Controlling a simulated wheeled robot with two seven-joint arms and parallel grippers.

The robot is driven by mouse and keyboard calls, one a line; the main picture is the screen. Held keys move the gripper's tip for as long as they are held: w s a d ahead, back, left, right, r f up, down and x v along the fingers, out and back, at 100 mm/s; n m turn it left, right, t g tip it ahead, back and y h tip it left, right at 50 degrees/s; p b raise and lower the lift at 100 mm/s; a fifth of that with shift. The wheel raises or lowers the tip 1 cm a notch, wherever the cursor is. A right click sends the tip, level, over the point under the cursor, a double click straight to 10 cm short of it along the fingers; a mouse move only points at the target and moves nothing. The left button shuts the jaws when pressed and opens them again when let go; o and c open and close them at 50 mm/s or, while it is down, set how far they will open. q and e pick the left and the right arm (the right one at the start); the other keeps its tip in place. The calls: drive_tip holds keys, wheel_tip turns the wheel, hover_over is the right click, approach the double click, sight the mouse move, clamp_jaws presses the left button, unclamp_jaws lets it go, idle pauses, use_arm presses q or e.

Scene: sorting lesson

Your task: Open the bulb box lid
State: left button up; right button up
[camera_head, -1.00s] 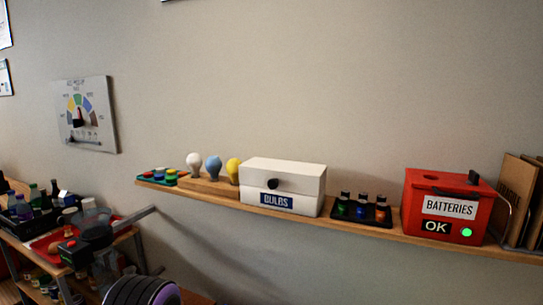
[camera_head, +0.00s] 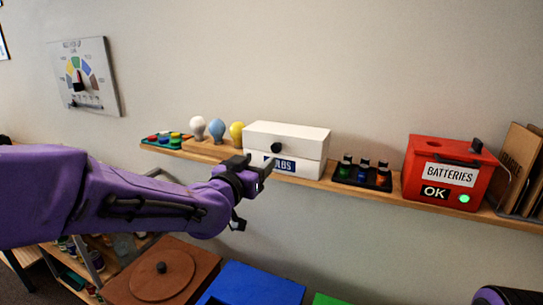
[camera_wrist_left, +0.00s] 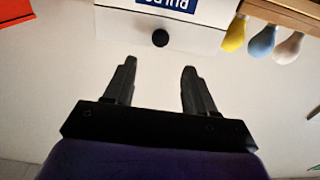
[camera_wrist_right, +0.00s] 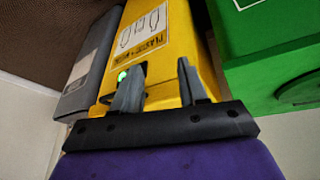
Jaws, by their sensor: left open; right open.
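The white bulb box (camera_head: 311,165) stands on the wall shelf, its lid (camera_head: 290,133) closed. A black knob (camera_head: 277,147) sticks out at the front, above the blue label. My left gripper (camera_head: 262,166) is in front of the box and partly covers the label in the head view. In the left wrist view, my left gripper (camera_wrist_left: 160,66) is open and empty, its fingers spread on either side of the line to the knob (camera_wrist_left: 160,38), with a visible gap before it. My right gripper (camera_wrist_right: 158,80) is open and empty, away from the box, facing a yellow bin (camera_wrist_right: 178,50).
Three bulbs (camera_head: 216,129) stand on a wooden block left of the box. A tray of small batteries (camera_head: 363,177) and a red battery box (camera_head: 440,170) stand to its right. Below the shelf are brown, blue (camera_head: 255,284) and green bins. A grey bin (camera_wrist_right: 88,70) shows beside the yellow one.

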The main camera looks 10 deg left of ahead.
sight(275, 148)
use_arm(q)
drive_tip(key=w, duration=0.3)
drive_tip(key=w+d+b, duration=0.1)
drive_tip(key=w, duration=0.4)
drive_tip(key=shift+w+d+b, duration=0.35)
drive_tip(key=shift+d+b, duration=0.05)
drive_tip(key=shift+w+f, duration=0.15)
drive_tip(key=shift+w, duration=0.1)
use_arm(e)
wheel_tip(275, 148, down, 3)
drive_tip(key=shift+f, duration=0.1)
use_arm(q)
drive_tip(key=shift+d, duration=0.1)
clamp_jaws()
